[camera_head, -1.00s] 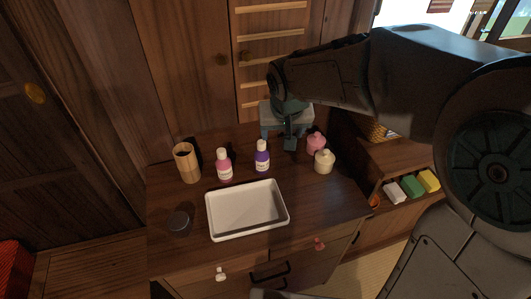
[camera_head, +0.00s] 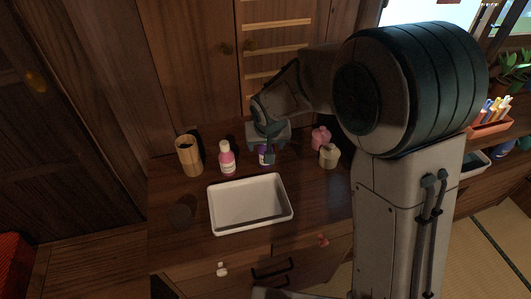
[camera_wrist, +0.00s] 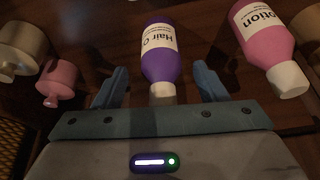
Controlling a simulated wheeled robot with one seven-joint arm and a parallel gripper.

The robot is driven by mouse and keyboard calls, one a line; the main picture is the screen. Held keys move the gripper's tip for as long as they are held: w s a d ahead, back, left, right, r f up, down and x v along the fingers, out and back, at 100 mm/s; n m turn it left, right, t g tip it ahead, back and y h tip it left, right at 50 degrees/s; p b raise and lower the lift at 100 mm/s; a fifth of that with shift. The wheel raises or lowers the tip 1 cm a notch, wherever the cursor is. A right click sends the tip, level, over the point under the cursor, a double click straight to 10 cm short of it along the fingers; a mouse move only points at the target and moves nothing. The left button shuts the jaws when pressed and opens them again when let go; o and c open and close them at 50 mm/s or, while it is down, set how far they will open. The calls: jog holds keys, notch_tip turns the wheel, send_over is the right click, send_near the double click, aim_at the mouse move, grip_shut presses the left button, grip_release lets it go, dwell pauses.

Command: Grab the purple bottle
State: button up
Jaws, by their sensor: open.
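The purple bottle (camera_head: 263,160) stands on the dark wooden cabinet top, behind the white tray, partly hidden by my gripper in the head view. In the wrist view the purple bottle (camera_wrist: 160,62) has a white label and a pale cap. My gripper (camera_wrist: 160,88) is open, with one blue finger on each side of the bottle's cap end and a gap on both sides. In the head view my gripper (camera_head: 268,152) is over the bottle.
A pink lotion bottle (camera_head: 227,160) stands left of the purple one, with a wooden cup (camera_head: 188,157) beyond it. A pink jar (camera_head: 320,138) and a cream jar (camera_head: 328,156) stand to the right. The white tray (camera_head: 250,231) lies in front. A dark round container (camera_head: 181,215) is at left.

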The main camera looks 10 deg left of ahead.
jog(key=shift+x, duration=1.5)
jog(key=c, duration=1.1)
jog(key=shift+c, duration=0.4)
jog(key=shift+r, duration=0.15)
